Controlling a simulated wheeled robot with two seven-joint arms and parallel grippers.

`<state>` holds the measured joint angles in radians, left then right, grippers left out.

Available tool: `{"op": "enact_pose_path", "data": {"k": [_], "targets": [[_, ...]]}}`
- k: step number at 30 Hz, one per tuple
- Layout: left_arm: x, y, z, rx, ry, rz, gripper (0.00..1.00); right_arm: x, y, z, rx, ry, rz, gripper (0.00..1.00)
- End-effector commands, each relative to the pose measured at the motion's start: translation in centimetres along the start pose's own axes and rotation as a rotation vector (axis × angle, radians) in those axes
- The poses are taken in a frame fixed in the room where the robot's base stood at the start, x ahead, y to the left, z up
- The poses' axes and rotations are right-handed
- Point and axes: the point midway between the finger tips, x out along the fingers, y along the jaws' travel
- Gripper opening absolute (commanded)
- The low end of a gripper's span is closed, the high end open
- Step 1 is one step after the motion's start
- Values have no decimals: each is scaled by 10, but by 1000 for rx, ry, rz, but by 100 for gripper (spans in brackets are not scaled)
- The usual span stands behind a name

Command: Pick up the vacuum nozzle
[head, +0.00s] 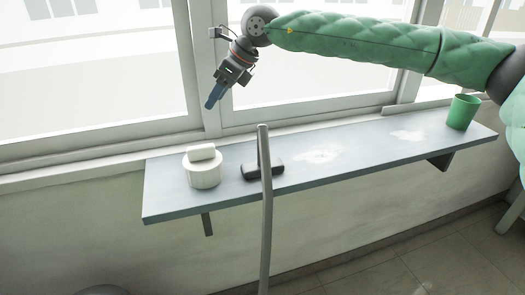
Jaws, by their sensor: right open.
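The vacuum nozzle (277,171) is a dark head lying on the grey wall shelf, with a long grey tube (266,225) rising in front of it and running down past the shelf edge. Part of the head is hidden behind the tube. My right gripper (214,98) hangs from the green-sleeved arm, in front of the window, above and to the left of the nozzle. It is open and empty, its blue fingers pointing down and left, well apart from the nozzle. My left gripper is not in view.
The shelf (340,178) runs below the window. A white round container with a block on its lid (204,172) stands left of the nozzle. A green cup (462,112) stands at the right end. Pale powdery patches (318,155) lie on the shelf between.

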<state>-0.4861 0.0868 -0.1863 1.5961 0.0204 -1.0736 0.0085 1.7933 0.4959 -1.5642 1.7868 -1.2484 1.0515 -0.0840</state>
Motion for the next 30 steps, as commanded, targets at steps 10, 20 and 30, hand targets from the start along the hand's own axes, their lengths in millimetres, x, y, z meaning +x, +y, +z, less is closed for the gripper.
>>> {"op": "enact_pose_path", "data": {"k": [10, 20, 30], "targets": [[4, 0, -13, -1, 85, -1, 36, -24, -17, -89, -47, 491, -62, 52], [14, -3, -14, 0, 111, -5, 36, -26, -16, -112, -54, 597, -46, 52], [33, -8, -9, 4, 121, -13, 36, -12, -15, -122, -54, 595, -47, 52]]}}
